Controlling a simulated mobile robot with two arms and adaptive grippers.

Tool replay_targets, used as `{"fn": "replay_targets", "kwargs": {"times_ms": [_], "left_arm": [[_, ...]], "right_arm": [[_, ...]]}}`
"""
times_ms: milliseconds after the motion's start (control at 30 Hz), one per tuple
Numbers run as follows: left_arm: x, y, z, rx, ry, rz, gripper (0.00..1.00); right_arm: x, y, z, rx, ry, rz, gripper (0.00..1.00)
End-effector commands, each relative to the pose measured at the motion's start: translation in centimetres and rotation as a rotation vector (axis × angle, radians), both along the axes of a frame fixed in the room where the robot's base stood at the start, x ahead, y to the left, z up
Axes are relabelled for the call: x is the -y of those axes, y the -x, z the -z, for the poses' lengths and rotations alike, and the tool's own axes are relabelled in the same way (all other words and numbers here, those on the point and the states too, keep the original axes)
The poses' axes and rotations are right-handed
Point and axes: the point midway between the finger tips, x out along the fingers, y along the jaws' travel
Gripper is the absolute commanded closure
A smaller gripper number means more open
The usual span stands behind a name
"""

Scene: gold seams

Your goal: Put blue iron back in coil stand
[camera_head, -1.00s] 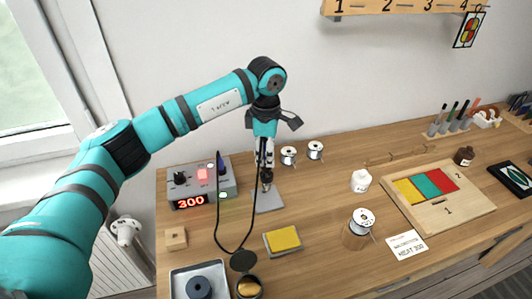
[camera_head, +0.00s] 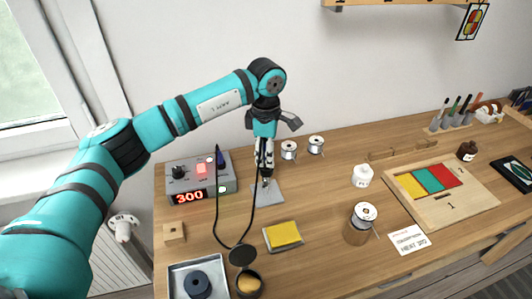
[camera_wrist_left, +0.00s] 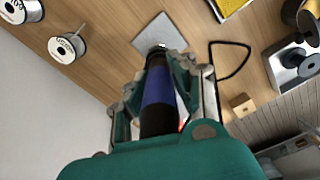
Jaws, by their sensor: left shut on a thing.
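My left gripper (camera_head: 265,160) points down over a grey square plate (camera_head: 267,194) beside the soldering station. In the left wrist view, the gripper (camera_wrist_left: 160,85) is shut on the blue iron (camera_wrist_left: 158,88), a dark handle with a blue band. The iron points toward the same grey plate (camera_wrist_left: 150,34); whether its tip touches it I cannot tell. A black cord loops down from the gripper area. A grey square base with a dark round piece (camera_head: 197,284) stands front left and may be the coil stand, but no coil shows clearly. My right gripper is not in view.
The station (camera_head: 190,195) shows 300. A yellow sponge (camera_head: 284,235), an open tin (camera_head: 249,284) and a wooden block (camera_head: 173,231) stand in front. Two wire spools (camera_head: 288,150) are behind right. A coloured board (camera_head: 440,195) lies right.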

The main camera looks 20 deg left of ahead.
Motion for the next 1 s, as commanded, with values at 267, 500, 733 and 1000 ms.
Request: {"fn": "replay_targets", "kwargs": {"times_ms": [267,500,733,1000], "left_arm": [[-0.01,-0.02,0.39,0.000,0.000,0.000,1.00],[-0.01,0.00,0.42,0.000,0.000,0.000,0.64],[0.00,0.00,0.41,0.000,0.000,0.000,0.49],[0.00,0.01,0.42,0.000,0.000,0.000,0.26]], "right_arm": [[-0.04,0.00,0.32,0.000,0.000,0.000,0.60],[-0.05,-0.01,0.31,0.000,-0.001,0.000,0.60],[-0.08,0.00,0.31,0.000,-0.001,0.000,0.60],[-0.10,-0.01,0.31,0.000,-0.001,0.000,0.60]]}}
